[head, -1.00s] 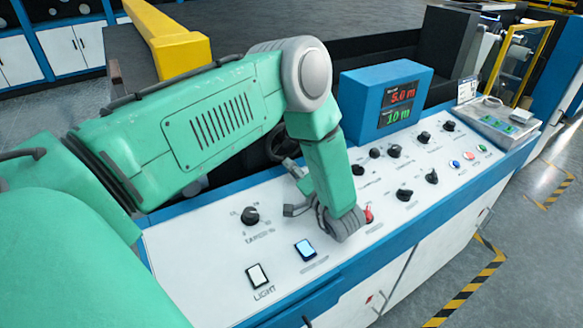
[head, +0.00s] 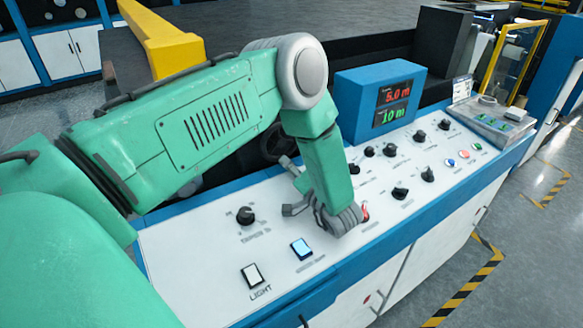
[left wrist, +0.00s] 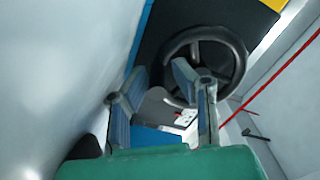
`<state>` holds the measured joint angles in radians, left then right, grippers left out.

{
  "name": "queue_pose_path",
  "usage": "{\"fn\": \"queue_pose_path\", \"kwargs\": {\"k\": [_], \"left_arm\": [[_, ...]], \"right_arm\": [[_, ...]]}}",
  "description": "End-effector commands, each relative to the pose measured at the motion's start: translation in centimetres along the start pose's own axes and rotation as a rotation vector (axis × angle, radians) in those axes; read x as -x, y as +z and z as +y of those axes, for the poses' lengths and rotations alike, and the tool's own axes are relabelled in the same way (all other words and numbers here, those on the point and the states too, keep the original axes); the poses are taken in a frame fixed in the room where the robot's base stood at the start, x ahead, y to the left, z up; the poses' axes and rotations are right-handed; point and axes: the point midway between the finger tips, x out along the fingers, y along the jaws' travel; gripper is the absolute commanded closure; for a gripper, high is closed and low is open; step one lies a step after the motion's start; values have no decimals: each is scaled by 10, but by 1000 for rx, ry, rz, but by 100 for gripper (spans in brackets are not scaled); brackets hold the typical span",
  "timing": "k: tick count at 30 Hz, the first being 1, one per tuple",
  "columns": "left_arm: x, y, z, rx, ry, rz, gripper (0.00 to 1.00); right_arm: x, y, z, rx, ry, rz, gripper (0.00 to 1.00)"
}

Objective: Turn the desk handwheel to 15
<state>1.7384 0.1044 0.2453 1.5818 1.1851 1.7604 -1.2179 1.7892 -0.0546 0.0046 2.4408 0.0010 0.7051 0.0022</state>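The black handwheel shows in the left wrist view (left wrist: 241,58) with its rim and spokes. In the head view only part of its dark rim (head: 270,140) shows behind my left arm, at the desk's back edge. My left gripper (head: 288,187) is low over the white desk panel, its fingers pointing toward the wheel side. In the left wrist view its two fingers (left wrist: 160,75) are apart with nothing held between them. The right finger overlaps the wheel's left side in the picture; I cannot tell if they touch. My right gripper is not in view.
A blue display box (head: 378,98) reads 5.0 m in red and 10 m in green. The desk panel (head: 190,250) carries several black knobs, a blue-lit button (head: 301,249), a LIGHT switch (head: 253,275) and a red control (head: 365,211) close beside my gripper. A yellow rail (head: 165,45) stands behind.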

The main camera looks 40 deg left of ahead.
Motion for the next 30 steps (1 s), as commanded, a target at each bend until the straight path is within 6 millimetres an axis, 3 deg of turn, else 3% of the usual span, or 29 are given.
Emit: {"fn": "queue_pose_path", "kwargs": {"k": [8,21,30], "left_arm": [[19,-1,2,-3,4,3,77],[104,0,2,-2,2,1,77],[119,1,2,-1,0,-1,77]], "right_arm": [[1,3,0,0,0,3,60],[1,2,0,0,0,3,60],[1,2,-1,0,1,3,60]]}}
